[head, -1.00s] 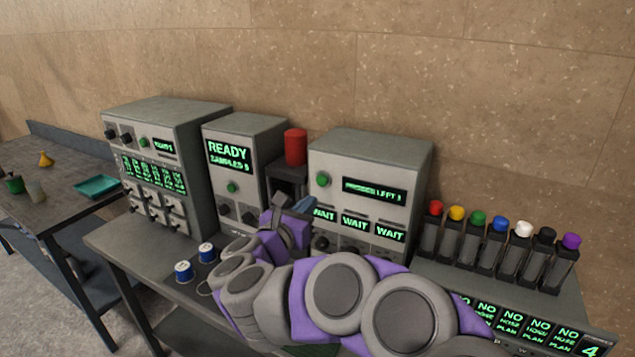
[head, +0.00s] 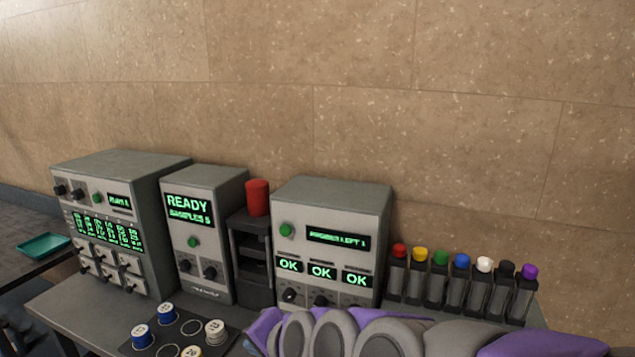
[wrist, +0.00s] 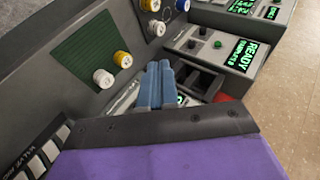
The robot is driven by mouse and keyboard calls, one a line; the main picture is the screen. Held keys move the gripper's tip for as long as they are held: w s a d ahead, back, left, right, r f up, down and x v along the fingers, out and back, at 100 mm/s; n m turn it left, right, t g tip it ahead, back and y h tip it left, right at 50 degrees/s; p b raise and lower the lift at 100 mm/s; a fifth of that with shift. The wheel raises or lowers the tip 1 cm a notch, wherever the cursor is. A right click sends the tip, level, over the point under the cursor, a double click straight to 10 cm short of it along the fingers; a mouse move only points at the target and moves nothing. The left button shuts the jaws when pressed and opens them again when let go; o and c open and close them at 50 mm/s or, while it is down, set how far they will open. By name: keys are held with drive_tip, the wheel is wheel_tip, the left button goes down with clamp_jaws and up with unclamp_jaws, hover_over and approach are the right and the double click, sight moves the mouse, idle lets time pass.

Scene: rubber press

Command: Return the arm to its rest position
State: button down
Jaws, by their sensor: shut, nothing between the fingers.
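My arm (head: 350,335), purple and grey, lies low along the bottom edge of the head view, in front of the right-hand machine. My gripper (wrist: 159,70) shows in the wrist view as two blue fingers, shut with nothing between them. They point across the bench toward the machine with the READY display. In the head view I cannot make out the fingers.
The right machine (head: 373,220) shows three OK displays; the READY machine (head: 222,230) and a switch-panel machine (head: 132,175) stand left. A red cylinder (head: 257,198) tops a dark rack. Several color-capped bottles (head: 436,282) stand right. Several capped spools (head: 168,312) sit in front.

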drive_tip(key=s+d+f+n+g+h, duration=0.3)
drive_tip(key=s+d+f+g, duration=0.1)
drive_tip(key=s+d, duration=0.7)
drive_tip(key=s+d+f+n+g+h, duration=0.3)
drive_tip(key=s+d+f, duration=0.4)
drive_tip(key=s+d, duration=0.4)
drive_tip(key=s+g+h, duration=0.1)
drive_tip(key=s+g, duration=0.1)
drive_tip(key=shift+s, duration=0.4)
drive_tip(key=shift+d, duration=0.45)
drive_tip(key=shift+a, duration=0.15)
idle(2.1)
